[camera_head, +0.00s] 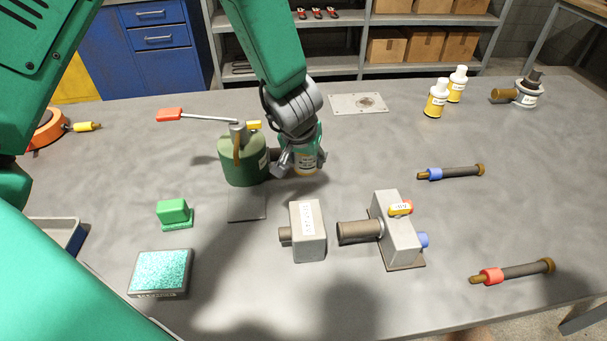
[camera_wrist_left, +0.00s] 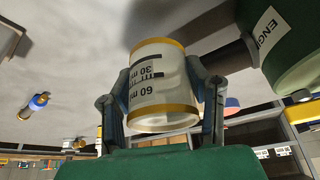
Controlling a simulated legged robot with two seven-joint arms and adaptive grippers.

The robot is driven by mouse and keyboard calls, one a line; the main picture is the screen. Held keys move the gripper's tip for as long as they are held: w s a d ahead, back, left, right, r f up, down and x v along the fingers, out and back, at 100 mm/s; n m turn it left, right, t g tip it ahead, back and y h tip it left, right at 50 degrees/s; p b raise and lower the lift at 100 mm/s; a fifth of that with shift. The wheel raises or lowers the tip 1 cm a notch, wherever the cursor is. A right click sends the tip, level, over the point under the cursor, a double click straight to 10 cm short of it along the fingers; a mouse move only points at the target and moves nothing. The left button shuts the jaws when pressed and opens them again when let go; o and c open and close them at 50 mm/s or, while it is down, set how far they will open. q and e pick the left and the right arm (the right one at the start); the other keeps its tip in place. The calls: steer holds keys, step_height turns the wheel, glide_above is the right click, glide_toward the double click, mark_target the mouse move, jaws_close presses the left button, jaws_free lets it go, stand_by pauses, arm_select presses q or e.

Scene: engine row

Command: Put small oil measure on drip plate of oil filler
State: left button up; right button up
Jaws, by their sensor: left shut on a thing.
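The small oil measure (camera_head: 306,166) is a pale cup with yellow bands. In the left wrist view the measure (camera_wrist_left: 158,85) shows markings of 30 and 60 ml. My left gripper (camera_head: 298,160) is shut on it, with one finger on each side. It is just right of the green oil filler (camera_head: 240,165), which has a long lever with a red grip. The filler also shows in the left wrist view (camera_wrist_left: 292,50). The drip plate (camera_head: 247,206), a dark flat square, lies in front of the filler and looks empty. My right gripper is not in view.
A grey block (camera_head: 309,232) and a larger grey unit (camera_head: 396,235) stand front right of the filler. A green block (camera_head: 174,213) and a glittery teal pad (camera_head: 161,272) lie at front left. Yellow-and-white bottles (camera_head: 436,98) stand at the back right.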

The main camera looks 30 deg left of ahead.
mark_target(305, 179)
arm_select(q)
steer(key=shift+w+a+f, duration=0.1)
steer(key=shift+a+f, duration=0.15)
steer(key=shift+f, duration=0.3)
steer(key=shift+w+a+f, duration=0.1)
steer(key=shift+a+f, duration=0.1)
steer(key=shift+f, duration=0.35)
step_height(305, 179, down, 3)
steer(key=shift+s+a+b, duration=0.1)
steer(key=shift+s+b, duration=0.05)
steer(key=shift+b, duration=0.7)
steer(key=shift+f, duration=0.2)
steer(key=shift+d+r, duration=0.1)
steer(key=shift+d, duration=0.35)
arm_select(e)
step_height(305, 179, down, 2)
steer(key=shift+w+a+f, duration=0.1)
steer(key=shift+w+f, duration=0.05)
arm_select(q)
steer(key=o, duration=1.2)
steer(key=shift+c, duration=0.2)
steer(key=shift+a+f, duration=0.2)
steer(key=shift+a, duration=0.15)
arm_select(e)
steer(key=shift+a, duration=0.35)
